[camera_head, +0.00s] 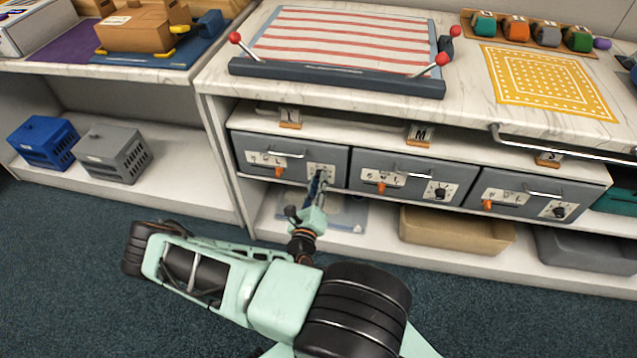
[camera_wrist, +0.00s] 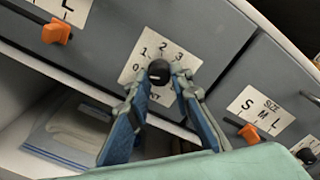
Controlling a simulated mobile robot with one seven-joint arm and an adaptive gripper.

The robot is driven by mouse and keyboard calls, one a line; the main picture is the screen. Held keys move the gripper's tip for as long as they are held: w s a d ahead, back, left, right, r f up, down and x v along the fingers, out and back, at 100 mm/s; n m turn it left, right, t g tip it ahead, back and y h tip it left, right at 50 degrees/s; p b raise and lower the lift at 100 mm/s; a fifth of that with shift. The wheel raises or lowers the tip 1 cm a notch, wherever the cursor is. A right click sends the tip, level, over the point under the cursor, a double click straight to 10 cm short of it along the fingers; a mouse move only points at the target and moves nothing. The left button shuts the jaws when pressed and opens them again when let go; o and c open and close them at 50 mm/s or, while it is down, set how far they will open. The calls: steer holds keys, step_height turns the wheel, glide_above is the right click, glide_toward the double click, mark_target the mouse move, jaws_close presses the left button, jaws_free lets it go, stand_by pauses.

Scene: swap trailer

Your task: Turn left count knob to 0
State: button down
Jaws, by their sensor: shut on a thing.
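The left count knob (camera_wrist: 158,71) is a small black knob on a white dial plate (camera_wrist: 138,60) marked 0, 1, 2 and 3, in the wrist view. The plate is on the front of the left grey drawer (camera_head: 243,150). My gripper (camera_wrist: 160,78) has its two blue-sided fingers on either side of the knob, shut on it. In the head view my gripper (camera_head: 318,180) reaches up to the drawer's right end and mostly hides the knob. I cannot tell which number the knob points to.
Orange size sliders (camera_head: 279,172) sit on the drawer fronts. The middle and right drawers have their own black knobs (camera_head: 440,193). A shelf below holds a tan bin (camera_head: 455,230) and a clear bag (camera_wrist: 65,130). A counter edge runs above the drawers.

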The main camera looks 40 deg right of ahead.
steer(key=c, duration=1.7)
jaws_free()
step_height(320, 180, up, 10)
steer(key=shift+r, duration=0.1)
